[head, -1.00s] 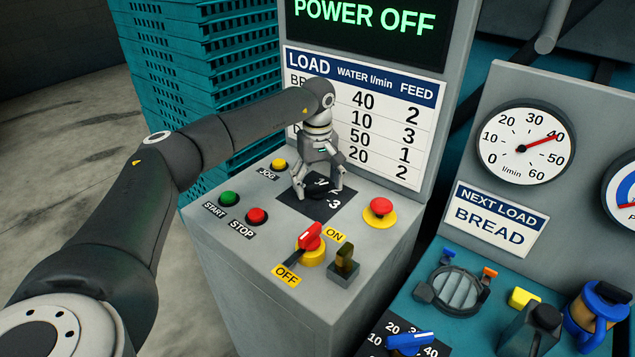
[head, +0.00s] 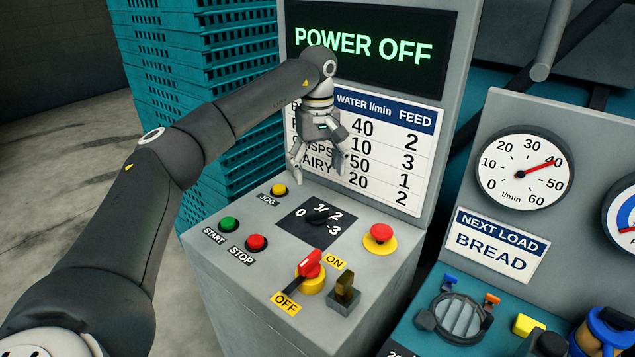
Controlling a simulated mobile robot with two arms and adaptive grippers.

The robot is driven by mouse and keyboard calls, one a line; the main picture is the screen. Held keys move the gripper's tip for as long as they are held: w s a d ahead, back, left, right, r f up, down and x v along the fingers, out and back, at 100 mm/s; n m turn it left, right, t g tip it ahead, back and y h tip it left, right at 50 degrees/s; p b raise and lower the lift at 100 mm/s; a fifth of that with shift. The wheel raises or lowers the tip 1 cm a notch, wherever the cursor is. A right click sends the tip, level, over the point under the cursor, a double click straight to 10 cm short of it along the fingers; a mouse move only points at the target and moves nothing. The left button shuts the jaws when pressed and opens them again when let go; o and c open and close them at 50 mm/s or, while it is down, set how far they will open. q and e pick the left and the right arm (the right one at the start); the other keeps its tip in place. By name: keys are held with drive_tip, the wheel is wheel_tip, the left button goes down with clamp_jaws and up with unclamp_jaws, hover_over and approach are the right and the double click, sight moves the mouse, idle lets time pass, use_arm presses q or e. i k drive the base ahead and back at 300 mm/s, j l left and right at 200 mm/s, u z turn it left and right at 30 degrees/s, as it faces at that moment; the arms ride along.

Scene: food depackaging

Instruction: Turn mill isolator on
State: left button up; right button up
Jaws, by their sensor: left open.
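The mill isolator is a red rotary handle (head: 309,264) on a round yellow base (head: 313,284), on the grey console top. A dark bar runs from the handle down to the yellow OFF label (head: 286,303); the yellow ON label (head: 334,262) is at its upper right. The display (head: 365,45) reads POWER OFF in green. My left gripper (head: 317,170) is open and empty, fingers down, in the air above the black feed selector knob (head: 318,215), behind the isolator. It touches nothing that I can see. My right gripper is not in view.
Around the isolator are green START (head: 229,224) and red STOP (head: 256,243) buttons, a yellow JOG button (head: 279,190), a red emergency stop (head: 380,234) and a brass-and-dark block (head: 345,292). A gauge panel (head: 500,275) stands right; teal crates (head: 195,90) are stacked behind.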

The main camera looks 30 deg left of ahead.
sight(310, 267)
drive_tip(key=k, duration=1.5)
